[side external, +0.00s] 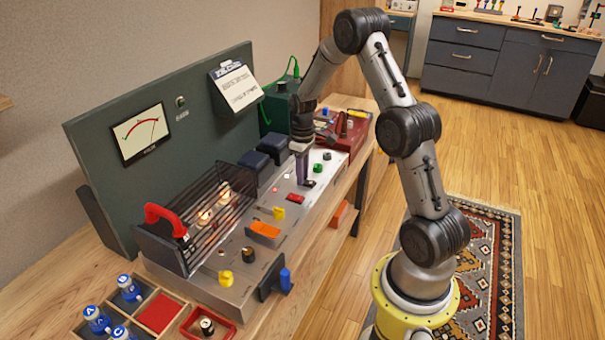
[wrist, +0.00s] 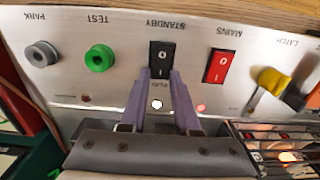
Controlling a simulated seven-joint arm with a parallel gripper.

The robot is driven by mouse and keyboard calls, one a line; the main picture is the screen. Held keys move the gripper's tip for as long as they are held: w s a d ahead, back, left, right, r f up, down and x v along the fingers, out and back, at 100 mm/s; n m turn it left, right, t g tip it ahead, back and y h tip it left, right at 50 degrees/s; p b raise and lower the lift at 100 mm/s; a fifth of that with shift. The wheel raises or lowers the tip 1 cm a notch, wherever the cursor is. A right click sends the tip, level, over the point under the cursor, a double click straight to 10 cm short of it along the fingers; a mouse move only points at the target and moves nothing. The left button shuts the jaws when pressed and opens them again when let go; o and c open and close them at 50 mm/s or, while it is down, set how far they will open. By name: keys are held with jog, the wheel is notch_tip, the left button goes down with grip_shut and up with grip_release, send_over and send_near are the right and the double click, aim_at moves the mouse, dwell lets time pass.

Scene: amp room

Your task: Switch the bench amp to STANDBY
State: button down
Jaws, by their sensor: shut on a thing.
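The bench amp (side external: 240,278) is a long silver chassis on the wooden bench. In the wrist view its panel appears upside down. Which way the rocker is tilted I cannot tell. In the side view my gripper (side external: 305,183) points down at the panel and hides the rocker. A white lamp (wrist: 157,104) shows between the fingers.
The red MAINS switch (wrist: 221,66) and a lit red lamp (wrist: 201,107) are right of the rocker in the wrist view. A green TEST knob (wrist: 99,58) and grey PARK knob (wrist: 41,53) are left. A cage (side external: 220,200) over glowing tubes stands close by.

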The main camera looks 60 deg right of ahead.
aim_at(316, 187)
jog(key=shift+s+a+r+t, duration=0.1)
jog(key=shift+s+t, duration=0.05)
jog(key=shift+t, duration=0.55)
jog(key=shift+s+r+t, duration=0.1)
jog(key=shift+s+t, duration=0.05)
jog(key=shift+t, duration=0.55)
jog(key=c, duration=0.6)
grip_release()
jog(key=shift+c, duration=0.2)
jog(key=v, duration=1.3)
jog(key=shift+s+r, duration=0.3)
jog(key=shift+r, duration=0.05)
